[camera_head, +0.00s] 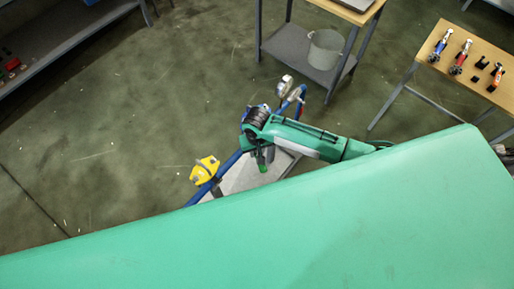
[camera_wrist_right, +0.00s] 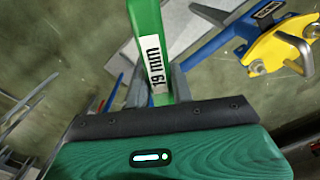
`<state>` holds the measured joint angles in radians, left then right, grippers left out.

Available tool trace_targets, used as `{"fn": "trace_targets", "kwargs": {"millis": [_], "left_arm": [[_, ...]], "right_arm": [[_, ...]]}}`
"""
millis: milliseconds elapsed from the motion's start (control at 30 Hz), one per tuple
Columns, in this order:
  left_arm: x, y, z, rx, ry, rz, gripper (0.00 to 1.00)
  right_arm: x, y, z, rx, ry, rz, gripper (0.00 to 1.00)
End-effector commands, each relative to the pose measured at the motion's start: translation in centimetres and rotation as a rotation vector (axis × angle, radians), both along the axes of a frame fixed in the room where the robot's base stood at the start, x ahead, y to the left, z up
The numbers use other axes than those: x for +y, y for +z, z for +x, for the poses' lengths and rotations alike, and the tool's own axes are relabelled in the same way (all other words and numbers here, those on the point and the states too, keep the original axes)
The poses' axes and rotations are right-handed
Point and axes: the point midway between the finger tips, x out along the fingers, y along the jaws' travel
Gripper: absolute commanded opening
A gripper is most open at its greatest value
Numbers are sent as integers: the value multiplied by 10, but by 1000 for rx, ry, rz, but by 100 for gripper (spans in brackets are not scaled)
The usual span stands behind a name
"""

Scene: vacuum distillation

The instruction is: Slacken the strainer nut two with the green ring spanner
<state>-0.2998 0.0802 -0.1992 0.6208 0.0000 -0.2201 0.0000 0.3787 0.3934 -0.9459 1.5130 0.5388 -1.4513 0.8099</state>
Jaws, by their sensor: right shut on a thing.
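My right gripper (camera_head: 262,155) is over the blue pipework, with my green arm reaching in from the right. In the right wrist view its fingers are shut on the green ring spanner (camera_wrist_right: 147,25), which carries a white "19 mm" label. The spanner's ring end runs out of the top of that view. In the head view only a small bright green part of the spanner (camera_head: 263,169) shows below the gripper. Strainer nut two cannot be made out in either view. My left gripper is not in view.
A yellow fitting (camera_head: 205,170) sits on the blue pipe (camera_head: 228,164), left of my gripper. A round gauge (camera_head: 285,86) stands beyond it. A grey slab (camera_head: 248,178) lies below. A table (camera_head: 455,30) with several tools is at upper right; a bucket (camera_head: 325,48) stands on a shelf.

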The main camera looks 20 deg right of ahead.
Motion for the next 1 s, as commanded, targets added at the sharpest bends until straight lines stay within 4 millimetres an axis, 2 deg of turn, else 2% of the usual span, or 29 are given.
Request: {"fn": "trace_targets", "kwargs": {"millis": [33, 633, 1000], "left_arm": [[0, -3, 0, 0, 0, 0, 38], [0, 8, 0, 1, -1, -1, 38], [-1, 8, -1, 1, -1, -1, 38]], "right_arm": [[0, -6, 0, 0, 0, 0, 0], [0, -1, -1, 0, -1, 1, 0], [0, -2, 0, 0, 0, 1, 0]]}}
